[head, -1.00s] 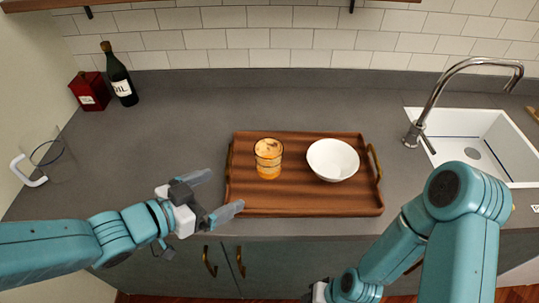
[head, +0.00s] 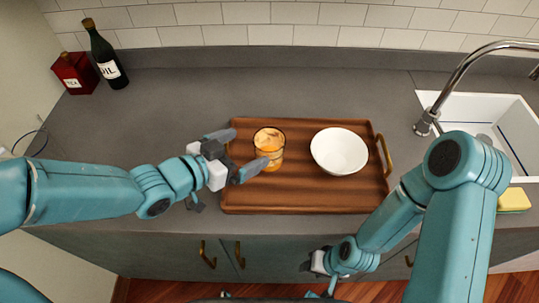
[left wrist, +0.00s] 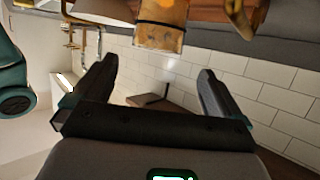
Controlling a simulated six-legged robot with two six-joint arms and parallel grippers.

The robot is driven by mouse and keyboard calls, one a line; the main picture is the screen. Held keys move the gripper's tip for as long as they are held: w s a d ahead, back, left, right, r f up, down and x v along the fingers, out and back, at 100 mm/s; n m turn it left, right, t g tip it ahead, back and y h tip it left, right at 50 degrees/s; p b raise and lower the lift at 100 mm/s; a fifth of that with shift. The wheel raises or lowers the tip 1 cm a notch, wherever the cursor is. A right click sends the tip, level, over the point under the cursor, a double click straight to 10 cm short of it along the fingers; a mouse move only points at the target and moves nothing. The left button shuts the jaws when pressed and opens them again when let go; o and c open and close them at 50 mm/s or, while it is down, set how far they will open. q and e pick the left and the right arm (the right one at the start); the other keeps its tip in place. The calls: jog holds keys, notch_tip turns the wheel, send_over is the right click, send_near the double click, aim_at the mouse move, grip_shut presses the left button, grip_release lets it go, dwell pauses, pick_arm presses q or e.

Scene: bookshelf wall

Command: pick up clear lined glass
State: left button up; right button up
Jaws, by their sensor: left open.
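The clear lined glass (head: 269,142) holds an orange drink and stands upright on the left part of a wooden tray (head: 300,200). My left gripper (head: 248,148) is open just left of the glass, its fingers pointing at it. In the head view the nearer fingertip overlaps the lower left of the glass. In the left wrist view the glass (left wrist: 160,25) shows at the top, beyond and between the open fingertips (left wrist: 158,65), with the jaws empty. My right gripper (head: 311,265) is low in front of the counter, and its fingers are not clear.
A white bowl (head: 339,151) stands right of the glass on the tray. A dark oil bottle (head: 106,58) and a red tea tin (head: 75,73) stand at the back left. The sink (head: 500,115), faucet (head: 445,88) and a yellow sponge (head: 513,200) are at the right.

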aim_at(280, 135)
pick_arm(q)
jog(key=b+x, duration=0.1)
jog(key=x, duration=0.3)
jog(key=b+x, duration=0.1)
jog(key=x, duration=0.3)
jog(key=shift+s+d+f+b, duration=0.1)
jog(key=shift+s+f+b, duration=0.15)
jog(key=shift+b, duration=0.05)
jog(key=shift+w+d, duration=0.25)
jog(key=shift+d, duration=0.1)
pick_arm(e)
jog(key=f, duration=0.3)
jog(key=shift+s+f, duration=0.2)
jog(key=shift+s, duration=0.1)
pick_arm(q)
jog(key=shift+a, duration=0.1)
jog(key=c, duration=1.5)
